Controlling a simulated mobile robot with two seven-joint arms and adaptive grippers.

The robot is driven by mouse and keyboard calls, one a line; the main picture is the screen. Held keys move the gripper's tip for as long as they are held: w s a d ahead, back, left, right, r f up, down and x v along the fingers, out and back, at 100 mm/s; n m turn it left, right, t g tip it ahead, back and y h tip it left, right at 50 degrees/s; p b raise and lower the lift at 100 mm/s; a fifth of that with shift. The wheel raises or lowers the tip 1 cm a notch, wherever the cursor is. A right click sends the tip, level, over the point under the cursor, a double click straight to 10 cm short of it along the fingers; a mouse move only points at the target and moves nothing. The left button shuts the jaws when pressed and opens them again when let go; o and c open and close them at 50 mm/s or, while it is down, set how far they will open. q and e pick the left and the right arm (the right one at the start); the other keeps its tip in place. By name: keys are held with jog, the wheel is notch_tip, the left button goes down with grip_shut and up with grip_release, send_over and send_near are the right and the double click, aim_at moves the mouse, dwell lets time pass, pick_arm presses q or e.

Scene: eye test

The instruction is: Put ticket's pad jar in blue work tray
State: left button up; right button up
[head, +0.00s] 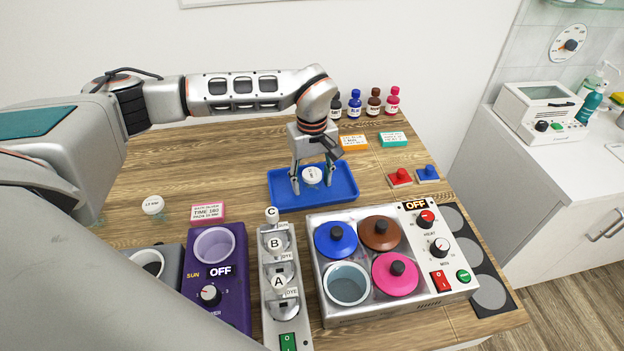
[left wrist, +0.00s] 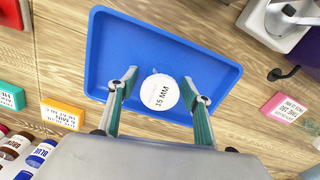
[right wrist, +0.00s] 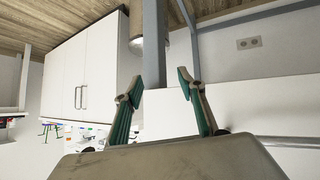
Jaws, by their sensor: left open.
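The blue work tray (head: 345,194) lies on the wooden table and fills much of the left wrist view (left wrist: 107,38). A round white pad jar (head: 312,175) is in the tray; its lid reads 15 MM in the left wrist view (left wrist: 160,93). My left gripper (head: 312,187) is open over the tray, its fingers on either side of this jar. A second white jar (head: 153,205) stands on the table at the left, its label too small to read surely. A pink ticket (head: 207,212) reads TIME 180, with a smaller line below. My right gripper (right wrist: 156,80) is open and empty.
A purple device (head: 232,314), a dye holder (head: 270,322) and a heater with several coloured-lid pots (head: 327,314) stand in front. Small bottles (head: 355,104) line the back. Orange (head: 354,143) and teal (head: 393,139) cards and red and blue buttons lie right of the tray.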

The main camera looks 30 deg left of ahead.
aim_at(312, 174)
pick_arm(q)
notch_tip(312, 174, up, 12)
jog(key=shift+r, duration=0.2)
dwell(0.4)
dwell(0.4)
